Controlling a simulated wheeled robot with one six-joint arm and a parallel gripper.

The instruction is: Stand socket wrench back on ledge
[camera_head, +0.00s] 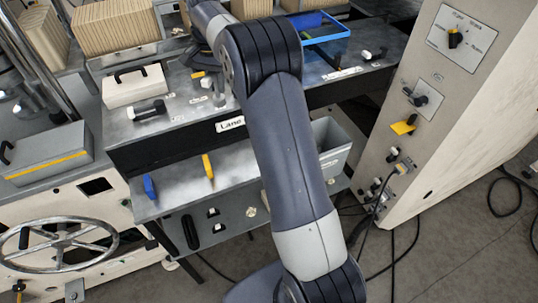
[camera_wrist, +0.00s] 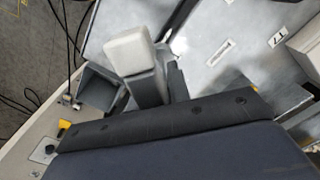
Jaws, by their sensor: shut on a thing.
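In the wrist view my gripper (camera_wrist: 155,50) shows a grey finger with a pale tip. It is shut on a narrow dark, partly shiny piece that I take to be the socket wrench (camera_wrist: 179,45), mostly hidden behind the finger. In the head view my own arm covers the gripper's tips, and I cannot make out the wrench there. A grey bench top (camera_head: 235,97) lies below and around the gripper. A lower ledge (camera_head: 182,178) runs along the bench front, with a blue piece (camera_head: 150,187) and a yellow piece (camera_head: 208,166) on it. I cannot tell which surface is the task's ledge.
A pale box with a black handle (camera_head: 135,86) sits at the bench's left. A blue tray (camera_head: 328,47) stands at the back right. A grey bin (camera_head: 332,143) is right of the lower ledge. A tall control cabinet (camera_head: 435,140) with knobs bounds the right, with cables on the floor.

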